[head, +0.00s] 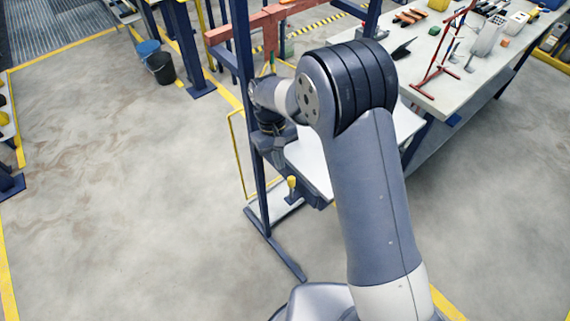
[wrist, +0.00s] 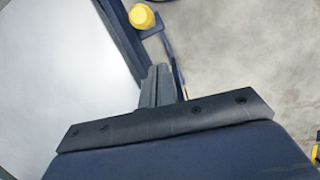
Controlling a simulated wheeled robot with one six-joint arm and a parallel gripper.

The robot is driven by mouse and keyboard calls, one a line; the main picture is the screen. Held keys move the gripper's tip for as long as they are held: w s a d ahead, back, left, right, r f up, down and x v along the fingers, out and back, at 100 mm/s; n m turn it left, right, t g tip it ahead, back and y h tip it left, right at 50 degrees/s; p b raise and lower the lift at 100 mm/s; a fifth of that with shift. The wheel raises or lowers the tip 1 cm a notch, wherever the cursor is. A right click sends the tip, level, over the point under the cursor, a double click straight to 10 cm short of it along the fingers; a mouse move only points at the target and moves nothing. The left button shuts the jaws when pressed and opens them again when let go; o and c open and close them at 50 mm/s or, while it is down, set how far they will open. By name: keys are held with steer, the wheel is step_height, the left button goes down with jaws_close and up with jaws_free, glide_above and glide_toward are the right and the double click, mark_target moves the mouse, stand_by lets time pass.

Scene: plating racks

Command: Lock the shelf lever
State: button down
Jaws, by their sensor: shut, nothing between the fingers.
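The shelf lever has a yellow knob (head: 291,181) and stands at the front left edge of the white shelf (head: 308,165). The knob also shows near the top of the wrist view (wrist: 142,16), beside the shelf's blue edge. My gripper (wrist: 159,72) is shut and empty, with its fingers together and pointing toward the knob. A gap shows between the fingertips and the knob in the wrist view. The lever's lower part is small and hard to make out.
The rack's blue upright post (head: 246,110) stands close to my gripper. A yellow wire frame (head: 240,165) is to its left. A workbench (head: 450,85) with tools stands at the upper right. A black bucket (head: 161,68) is farther back. The floor at left is clear.

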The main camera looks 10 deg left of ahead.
mark_target(291, 189)
steer(key=shift+s+d+r+p, duration=0.25)
steer(key=shift+s+d+p, duration=0.1)
steer(key=shift+s+d, duration=0.9)
steer(key=shift+a, duration=0.1)
